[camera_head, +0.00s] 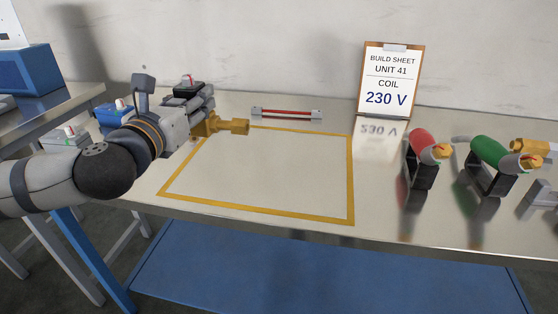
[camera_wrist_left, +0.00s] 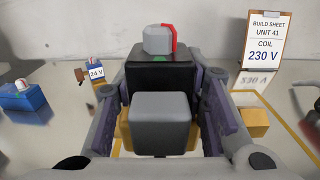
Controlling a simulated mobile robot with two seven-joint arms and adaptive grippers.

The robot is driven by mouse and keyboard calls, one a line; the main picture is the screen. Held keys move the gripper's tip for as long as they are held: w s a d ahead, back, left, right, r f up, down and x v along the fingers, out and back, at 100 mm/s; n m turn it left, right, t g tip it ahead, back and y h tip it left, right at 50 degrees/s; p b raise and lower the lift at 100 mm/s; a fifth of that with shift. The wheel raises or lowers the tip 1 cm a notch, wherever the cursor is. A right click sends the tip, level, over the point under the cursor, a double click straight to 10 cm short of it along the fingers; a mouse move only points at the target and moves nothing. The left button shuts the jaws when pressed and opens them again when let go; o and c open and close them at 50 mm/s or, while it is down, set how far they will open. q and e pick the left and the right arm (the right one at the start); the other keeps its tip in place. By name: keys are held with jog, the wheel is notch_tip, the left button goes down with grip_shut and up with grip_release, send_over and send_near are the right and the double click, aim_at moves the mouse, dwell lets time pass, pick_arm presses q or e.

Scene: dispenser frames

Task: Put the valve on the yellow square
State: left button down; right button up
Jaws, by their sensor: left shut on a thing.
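The valve has a brass body (camera_head: 235,126) and a black block with a grey cap and red stripe on top (camera_head: 188,89). It is upright in my left gripper (camera_head: 203,105), which is shut on it. In the left wrist view the valve's black block (camera_wrist_left: 148,75) sits between the two fingers, with brass showing low on both sides. The yellow square (camera_head: 351,185) is an outline on the bench, empty inside. The valve is by its back left corner and appears raised; its exact height is hard to tell. My right gripper is out of view.
A build sheet reading coil 230 V (camera_head: 388,80) stands at the back. A red bar (camera_head: 287,113) lies behind the square. Red (camera_head: 421,145) and green (camera_head: 490,152) tools rest on stands at right. A blue box (camera_head: 112,118) and a grey box (camera_head: 64,138) are at left.

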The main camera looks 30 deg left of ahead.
pick_arm(q)
jog(key=shift+d, duration=0.2)
jog(key=w+d+f+b, duration=0.1)
jog(key=w+f, duration=0.3)
jog(key=w+d+f+b, duration=0.1)
jog(key=w+d+f, duration=0.1)
jog(key=w+f, duration=0.2)
jog(key=w+d+f+b, duration=0.1)
jog(key=w+d+f, duration=0.1)
jog(key=w+f, duration=0.3)
jog(key=shift+f, duration=0.1)
jog(key=shift+a, duration=0.1)
jog(key=shift+f+b, duration=0.15)
jog(key=shift+b, duration=0.2)
jog(key=c, duration=1.1)
grip_release()
jog(key=shift+s, duration=0.1)
jog(key=shift+o, duration=0.5)
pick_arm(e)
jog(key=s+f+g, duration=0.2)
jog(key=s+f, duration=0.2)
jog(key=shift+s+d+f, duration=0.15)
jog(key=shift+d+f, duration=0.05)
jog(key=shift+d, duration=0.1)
